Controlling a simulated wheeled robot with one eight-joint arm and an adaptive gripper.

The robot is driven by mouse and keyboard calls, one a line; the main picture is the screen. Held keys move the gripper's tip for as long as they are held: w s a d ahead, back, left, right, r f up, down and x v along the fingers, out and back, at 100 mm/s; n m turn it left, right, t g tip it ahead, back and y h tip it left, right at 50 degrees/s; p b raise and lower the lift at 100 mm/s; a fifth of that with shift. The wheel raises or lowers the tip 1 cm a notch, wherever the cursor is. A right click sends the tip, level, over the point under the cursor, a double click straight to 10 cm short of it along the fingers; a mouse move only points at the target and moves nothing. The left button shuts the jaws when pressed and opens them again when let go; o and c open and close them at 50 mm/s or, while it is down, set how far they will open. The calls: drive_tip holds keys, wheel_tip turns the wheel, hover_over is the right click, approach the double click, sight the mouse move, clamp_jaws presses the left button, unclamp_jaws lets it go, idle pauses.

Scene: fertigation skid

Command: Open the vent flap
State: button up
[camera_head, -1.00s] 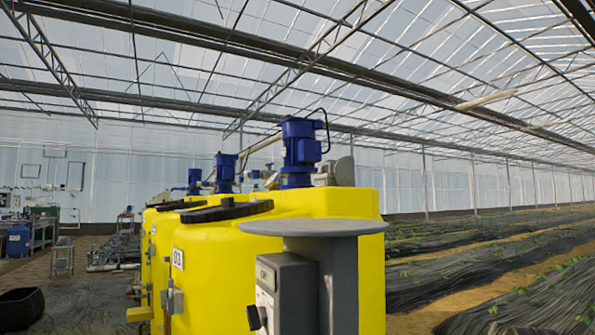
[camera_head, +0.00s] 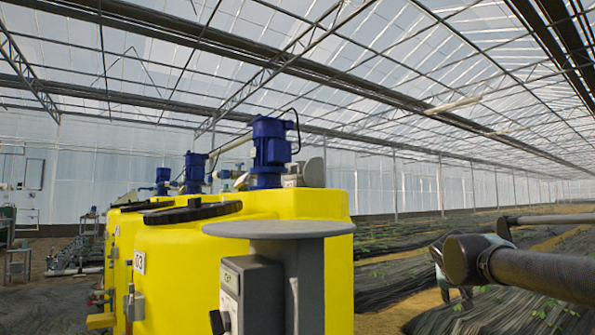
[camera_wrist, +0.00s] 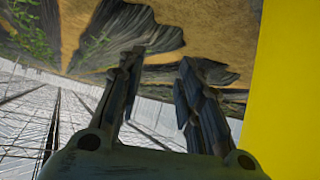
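I cannot pick out a vent flap for certain in either view. A grey post with a round flat top (camera_head: 279,229) stands in front of the yellow tank (camera_head: 180,270). A grey control box (camera_head: 252,293) with a dark knob is fixed to the post. In the wrist view my gripper (camera_wrist: 163,68) has its two dark fingers apart, with nothing between them. It hangs over soil and black sheeting, left of a yellow surface (camera_wrist: 290,90). In the head view my arm reaches in from the right, clear of the post and tank.
Blue motors (camera_head: 269,152) stand on the yellow tanks, beside dark round lids (camera_head: 192,211). Planted rows under black sheeting (camera_head: 385,275) run along the right. Benches and equipment stand at the far left. There is open space between the post and my arm.

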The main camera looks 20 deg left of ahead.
drive_tip(key=w+a+r+n+t+y, duration=0.1)
drive_tip(key=w+a+r+t+y, duration=0.1)
drive_tip(key=w+a+r, duration=0.5)
drive_tip(key=w+a+r+n+t+y, duration=0.15)
drive_tip(key=a+r, duration=0.35)
drive_tip(key=r, duration=0.6)
drive_tip(key=w+a+r+n+t+y, duration=0.1)
drive_tip(key=w+a+r+t+y, duration=0.25)
drive_tip(key=a+r, duration=0.45)
drive_tip(key=a+r+n+g+y, duration=0.1)
drive_tip(key=a+r+n+y, duration=0.3)
drive_tip(key=a+r, duration=0.6)
drive_tip(key=n+g+y, duration=0.2)
drive_tip(key=g+y, duration=0.2)
drive_tip(key=y, duration=0.2)
approach(299, 165)
drive_tip(key=x, duration=1.3)
drive_tip(key=shift+w, duration=0.35)
drive_tip(key=shift+c, duration=0.5)
clamp_jaws()
